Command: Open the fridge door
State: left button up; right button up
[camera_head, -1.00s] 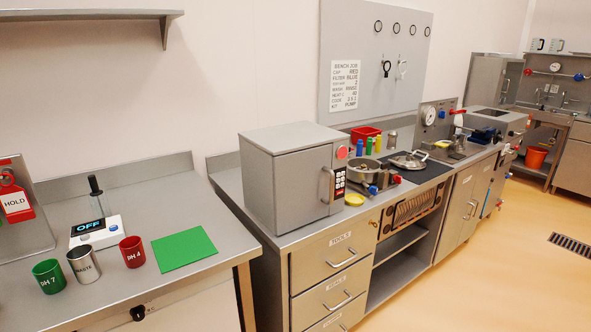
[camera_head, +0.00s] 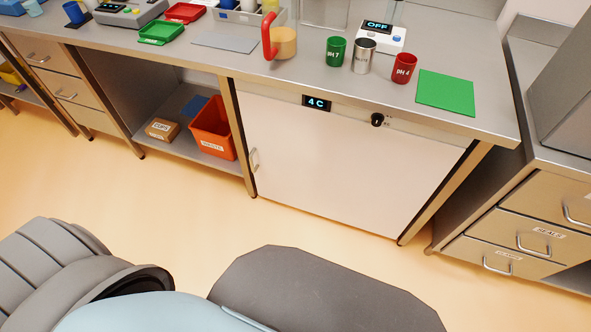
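The fridge (camera_head: 330,165) is built in under the bench, in the middle of the head view. Its white front door is closed. A "4 C" display (camera_head: 316,102) and a black knob (camera_head: 377,120) sit on the strip above the door. A metal handle (camera_head: 254,160) is at the door's left edge. Neither of my grippers is in view; only grey and pale blue parts of my own body show along the bottom.
Beakers marked pH 7 (camera_head: 336,50) and pH 4 (camera_head: 404,68) stand on the bench above, with a green mat (camera_head: 446,92). An orange bin (camera_head: 212,128) sits on the open shelf left of the fridge. Drawers (camera_head: 533,225) stand to the right. The floor before the fridge is clear.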

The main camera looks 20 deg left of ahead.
aim_at(351, 171)
jog(key=u, duration=1.1)
jog(key=i, duration=1.5)
jog(key=z, duration=0.3)
